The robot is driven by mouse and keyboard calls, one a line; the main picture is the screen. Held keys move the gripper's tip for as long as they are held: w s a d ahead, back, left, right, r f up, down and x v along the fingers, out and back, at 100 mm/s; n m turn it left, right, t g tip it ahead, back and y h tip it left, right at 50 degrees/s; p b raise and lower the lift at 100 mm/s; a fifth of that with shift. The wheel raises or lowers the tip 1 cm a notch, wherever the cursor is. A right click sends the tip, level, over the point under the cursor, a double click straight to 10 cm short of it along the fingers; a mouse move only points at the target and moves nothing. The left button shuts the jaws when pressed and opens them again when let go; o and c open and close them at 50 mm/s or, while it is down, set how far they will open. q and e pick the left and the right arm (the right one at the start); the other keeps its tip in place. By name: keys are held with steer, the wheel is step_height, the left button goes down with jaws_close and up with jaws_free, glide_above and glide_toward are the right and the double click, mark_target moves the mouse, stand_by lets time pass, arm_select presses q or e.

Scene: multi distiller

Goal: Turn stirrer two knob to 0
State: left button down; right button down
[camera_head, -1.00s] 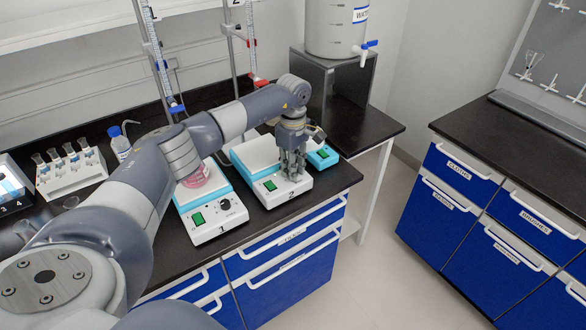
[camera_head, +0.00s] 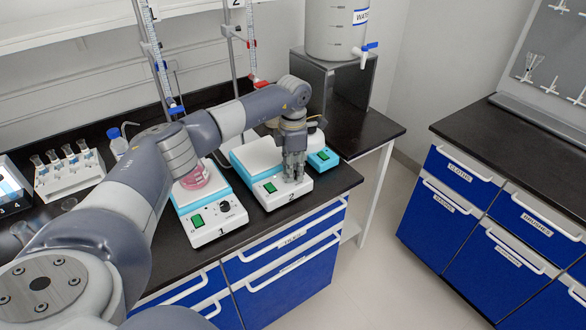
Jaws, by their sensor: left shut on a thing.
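Stirrer two (camera_head: 273,203) is a white and light-blue stirrer marked "2" on its front, standing near the front edge of the black bench. A green switch (camera_head: 270,187) shows on its front panel. My left gripper (camera_head: 293,178) points down at the right part of that panel and is shut on the knob, which its fingers hide. The knob's setting cannot be seen. My right gripper is not in view.
Stirrer one (camera_head: 217,231) stands to the left with a flask of pink liquid (camera_head: 196,178) on it, partly behind my arm. A small light-blue device (camera_head: 324,158) is right of stirrer two. Burette stands rise behind, and a water tank (camera_head: 332,32) stands on a dark box.

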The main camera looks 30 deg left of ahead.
arm_select(q)
steer(key=shift+n, duration=1.9)
steer(key=c, duration=1.4)
jaws_free()
step_height(320, 180, up, 12)
